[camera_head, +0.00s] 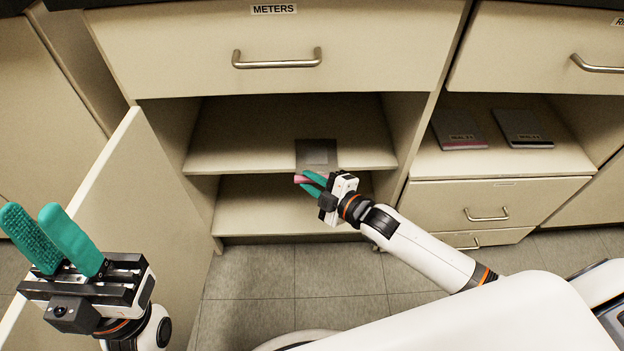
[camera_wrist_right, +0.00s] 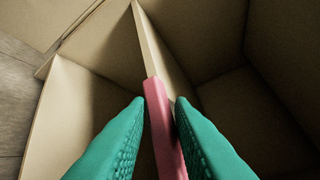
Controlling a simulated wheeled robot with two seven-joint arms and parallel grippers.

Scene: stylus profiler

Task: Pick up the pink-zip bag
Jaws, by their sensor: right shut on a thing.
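My right gripper (camera_head: 311,182) is in front of the open cabinet at the middle, shut on a pink strip (camera_head: 299,179). In the right wrist view the pink strip (camera_wrist_right: 160,125) stands edge-on between the green fingertips (camera_wrist_right: 159,102). A thin grey square (camera_head: 316,147) shows just above these fingertips, at the upper shelf's front edge. It looks like the body of the held pink-zip bag, but the join is hidden. Another flat grey bag with a pink edge (camera_head: 459,129) lies on the right shelf. My left gripper (camera_head: 42,215) is open and empty at the lower left.
A dark-edged flat bag (camera_head: 522,127) lies beside the pink-edged one. The upper shelf (camera_head: 240,135) and lower shelf (camera_head: 260,210) are otherwise bare. An open cabinet door (camera_head: 150,220) stands between my left gripper and the shelves. The METERS drawer (camera_head: 200,50) is shut above.

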